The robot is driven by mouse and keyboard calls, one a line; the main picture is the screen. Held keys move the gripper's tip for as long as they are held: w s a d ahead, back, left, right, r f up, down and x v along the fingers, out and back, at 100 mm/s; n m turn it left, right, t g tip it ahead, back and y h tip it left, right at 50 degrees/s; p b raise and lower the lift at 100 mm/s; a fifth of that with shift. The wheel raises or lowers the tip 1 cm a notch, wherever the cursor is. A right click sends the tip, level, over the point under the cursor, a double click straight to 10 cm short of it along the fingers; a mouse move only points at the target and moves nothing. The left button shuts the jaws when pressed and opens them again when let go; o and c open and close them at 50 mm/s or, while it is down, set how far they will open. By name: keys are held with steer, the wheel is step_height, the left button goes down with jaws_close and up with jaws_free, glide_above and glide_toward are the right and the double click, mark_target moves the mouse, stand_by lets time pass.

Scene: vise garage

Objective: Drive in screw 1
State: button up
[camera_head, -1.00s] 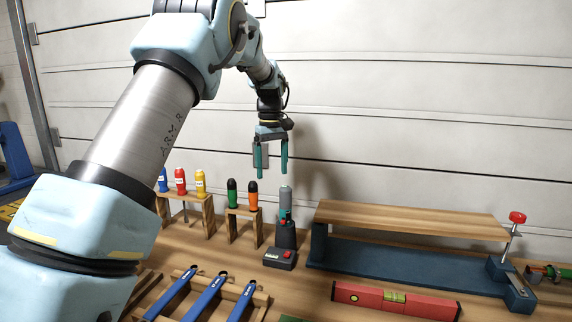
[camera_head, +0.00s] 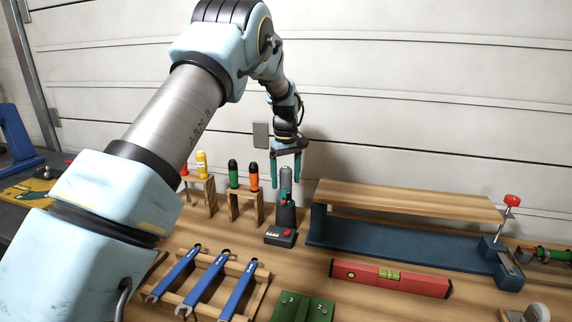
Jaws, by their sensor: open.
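A cordless screwdriver (camera_head: 286,179) with a grey-green top stands upright in a dark holder beside a small dark base with a red button (camera_head: 281,236). My gripper (camera_head: 286,184) points down with its two teal fingers apart, one on each side of the screwdriver's upper part in the picture. I cannot tell whether the fingers touch it. A green block (camera_head: 303,307) with the numbers 3 and 2 lies at the bottom edge and is cut off. I cannot make out screw 1.
Green (camera_head: 233,174) and orange (camera_head: 254,177) hand screwdrivers stand in a wooden rack to the left. Blue wrenches (camera_head: 208,281) lie on a wooden holder in front. A red level (camera_head: 391,278) lies before a blue clamp with a wooden board (camera_head: 409,200) on the right.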

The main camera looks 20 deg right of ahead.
steer(key=shift+f, duration=0.3)
jaws_close()
stand_by(0.6)
steer(key=c, duration=0.7)
jaws_free()
jaws_close()
steer(key=shift+r, duration=0.15)
